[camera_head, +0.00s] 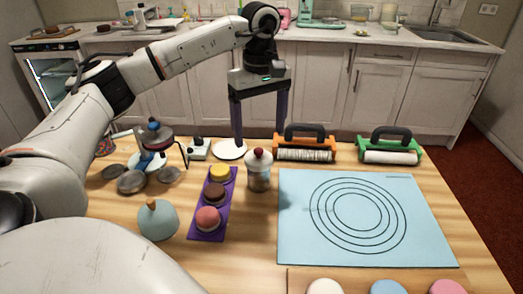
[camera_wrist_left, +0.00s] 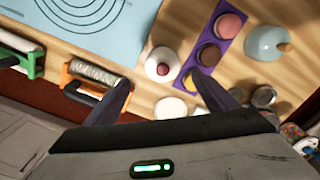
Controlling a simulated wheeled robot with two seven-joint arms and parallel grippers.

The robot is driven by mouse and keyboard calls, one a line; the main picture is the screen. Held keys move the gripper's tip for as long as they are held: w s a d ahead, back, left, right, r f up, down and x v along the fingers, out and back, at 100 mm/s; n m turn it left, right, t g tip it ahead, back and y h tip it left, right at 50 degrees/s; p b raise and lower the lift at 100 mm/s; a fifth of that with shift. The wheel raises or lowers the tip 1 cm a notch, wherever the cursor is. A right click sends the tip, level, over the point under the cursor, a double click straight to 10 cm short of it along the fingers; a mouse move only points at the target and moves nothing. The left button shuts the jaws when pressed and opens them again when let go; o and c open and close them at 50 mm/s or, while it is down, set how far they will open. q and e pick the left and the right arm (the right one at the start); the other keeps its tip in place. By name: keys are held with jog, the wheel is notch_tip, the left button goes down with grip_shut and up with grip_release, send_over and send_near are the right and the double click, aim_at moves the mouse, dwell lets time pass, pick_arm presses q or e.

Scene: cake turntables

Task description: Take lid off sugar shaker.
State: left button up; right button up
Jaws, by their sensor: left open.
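The sugar shaker (camera_head: 258,184) is a small clear jar standing upright on the wooden table, just right of the purple tray. Its white lid (camera_head: 259,158) with a dark red knob sits on top. In the left wrist view the lid (camera_wrist_left: 157,68) is seen from above, just beyond the fingertips. My left gripper (camera_head: 260,136) points down with its two dark fingers spread wide. It is empty and hangs above and, it seems, a little behind the shaker, not touching it. My right gripper is not in view.
The purple tray (camera_head: 200,233) holds three round cakes. A blue dome (camera_head: 158,221) stands left of it. A blue mat with rings (camera_head: 300,240) lies right. An orange roller (camera_head: 304,151) and a green roller (camera_head: 390,155) stand behind the mat. Small metal tins (camera_head: 131,182) crowd the left.

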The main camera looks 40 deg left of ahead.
aim_at(258, 149)
pick_arm(q)
jog(key=f, duration=0.6)
jog(key=shift+s+a+f, duration=0.1)
jog(key=shift+s+f, duration=0.25)
jog(key=shift+f, duration=0.05)
jog(key=c, duration=1.1)
